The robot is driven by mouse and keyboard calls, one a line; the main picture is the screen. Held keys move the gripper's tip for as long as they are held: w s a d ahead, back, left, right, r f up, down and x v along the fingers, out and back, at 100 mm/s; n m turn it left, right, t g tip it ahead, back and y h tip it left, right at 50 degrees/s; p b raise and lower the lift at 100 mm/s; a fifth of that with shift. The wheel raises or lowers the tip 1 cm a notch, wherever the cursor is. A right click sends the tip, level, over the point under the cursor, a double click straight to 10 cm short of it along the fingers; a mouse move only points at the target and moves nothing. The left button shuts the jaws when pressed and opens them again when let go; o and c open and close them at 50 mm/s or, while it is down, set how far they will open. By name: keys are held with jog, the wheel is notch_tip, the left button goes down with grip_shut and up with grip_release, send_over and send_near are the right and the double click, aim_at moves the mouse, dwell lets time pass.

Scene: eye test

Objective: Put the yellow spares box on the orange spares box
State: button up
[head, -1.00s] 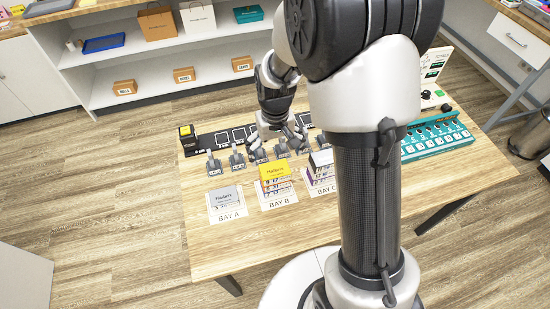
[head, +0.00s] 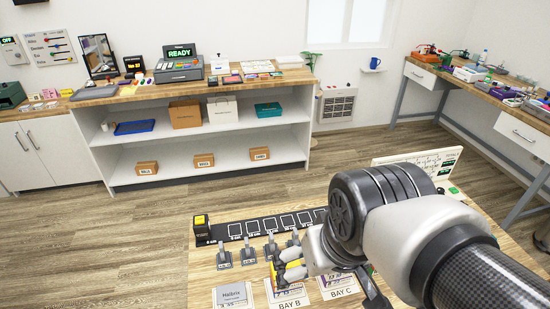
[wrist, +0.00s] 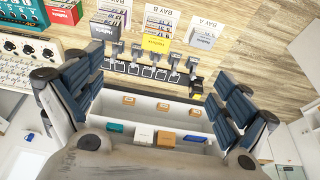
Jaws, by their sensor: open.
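A yellow box marked Helbrix (wrist: 155,43) lies on top of the stack at Bay B in the wrist view. In the head view a bit of its yellow (head: 293,264) shows behind my gripper. My gripper (wrist: 157,98) is open and empty, its dark blue fingers wide apart on either side of the picture. In the head view my gripper (head: 290,268) is over the Bay B area. I cannot tell for certain which box is the orange one.
A grey box (head: 232,294) lies at Bay A. A dark grey box (wrist: 105,32) tops the Bay C stack. Several grey levers (head: 248,255) stand behind the bays, before a black numbered strip (head: 262,226). Shelves (head: 205,142) stand across the floor.

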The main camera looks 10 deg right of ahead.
jog(key=shift+s+r+t, duration=0.2)
jog(key=shift+s+t, duration=0.1)
jog(key=shift+s, duration=1.55)
